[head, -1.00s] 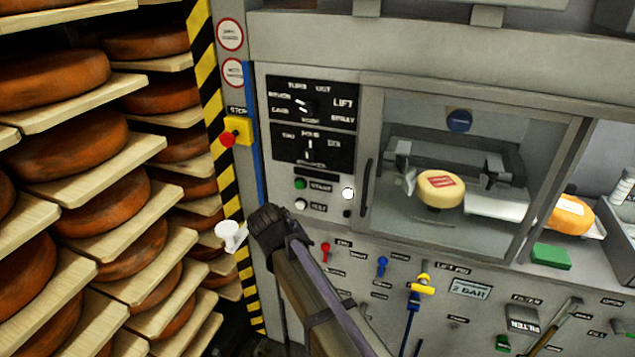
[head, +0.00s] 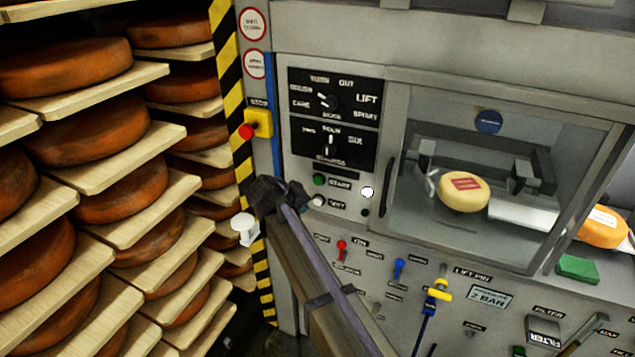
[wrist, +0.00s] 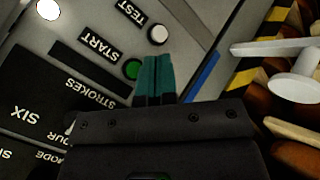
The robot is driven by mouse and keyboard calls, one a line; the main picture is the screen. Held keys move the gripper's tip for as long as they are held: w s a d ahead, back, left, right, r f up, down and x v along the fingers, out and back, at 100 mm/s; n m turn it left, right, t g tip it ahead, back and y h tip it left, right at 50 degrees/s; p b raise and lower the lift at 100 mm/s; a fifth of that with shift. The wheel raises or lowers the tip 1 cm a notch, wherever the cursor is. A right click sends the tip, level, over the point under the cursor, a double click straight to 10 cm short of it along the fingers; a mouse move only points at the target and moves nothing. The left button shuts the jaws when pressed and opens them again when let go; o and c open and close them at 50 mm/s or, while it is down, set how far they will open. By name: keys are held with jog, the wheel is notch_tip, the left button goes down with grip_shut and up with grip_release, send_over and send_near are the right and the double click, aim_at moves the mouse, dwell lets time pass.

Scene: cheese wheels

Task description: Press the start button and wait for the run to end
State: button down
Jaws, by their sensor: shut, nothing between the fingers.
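The green start button (head: 320,180) sits on the grey machine panel, left of its START label. It also shows in the wrist view (wrist: 131,69). My gripper (wrist: 155,60) has its teal fingers together with nothing between them. In the wrist view the fingertips are just beside the start button; I cannot tell whether they touch the panel. In the head view the gripper's dark body is left of the buttons, and its fingertips are not clearly visible. A round white lamp (head: 367,192) looks bright right of START. A pale cheese wheel (head: 463,192) with a red label is behind the chamber window.
The white TEST button (wrist: 158,34) is close to the fingertips. A red stop button (head: 246,131) on a yellow box and a white knob-like fitting (head: 244,226) are left of the panel. Shelves of cheese wheels (head: 105,130) fill the left. An orange cheese (head: 603,228) is at right.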

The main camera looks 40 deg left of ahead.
aim_at(318, 181)
jog(key=w+a, duration=0.1)
jog(key=w, duration=0.6)
jog(key=shift+w+a, duration=0.3)
jog(key=shift+w, duration=0.05)
jog(key=shift+w, duration=0.15)
dwell(1.5)
jog(key=shift+w, duration=0.3)
